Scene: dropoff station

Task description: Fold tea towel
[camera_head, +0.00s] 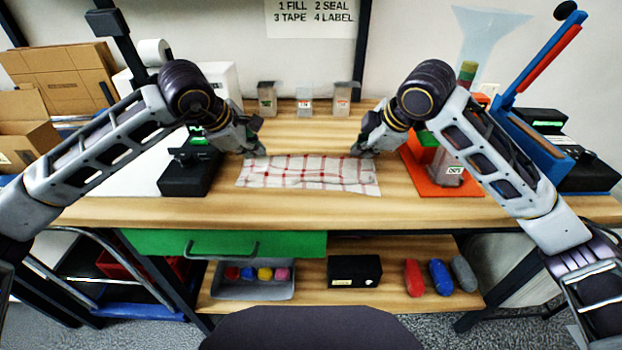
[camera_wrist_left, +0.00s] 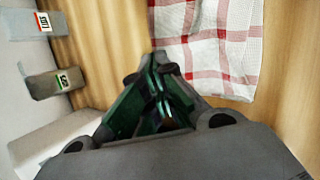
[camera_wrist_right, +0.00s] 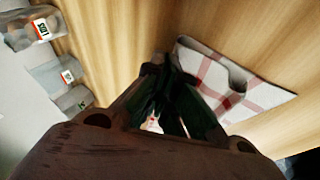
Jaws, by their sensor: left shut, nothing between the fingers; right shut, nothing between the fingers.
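The tea towel (camera_head: 308,173), white with red check lines, lies on the wooden table as a wide, short strip with a slightly wrinkled surface. It also shows in the left wrist view (camera_wrist_left: 215,50) and the right wrist view (camera_wrist_right: 235,85). My left gripper (camera_head: 257,152) is shut and empty at the towel's far left corner; its tips (camera_wrist_left: 156,62) are close to the cloth's edge. My right gripper (camera_head: 358,152) is shut and empty at the far right corner, its tips (camera_wrist_right: 162,62) beside the cloth. Whether either touches the cloth, I cannot tell.
A black device (camera_head: 185,178) stands left of the towel. An orange tray (camera_head: 443,182) with a green block and a labelled container is to the right. Small labelled containers (camera_head: 304,103) stand at the back. Bare table lies in front of and behind the towel.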

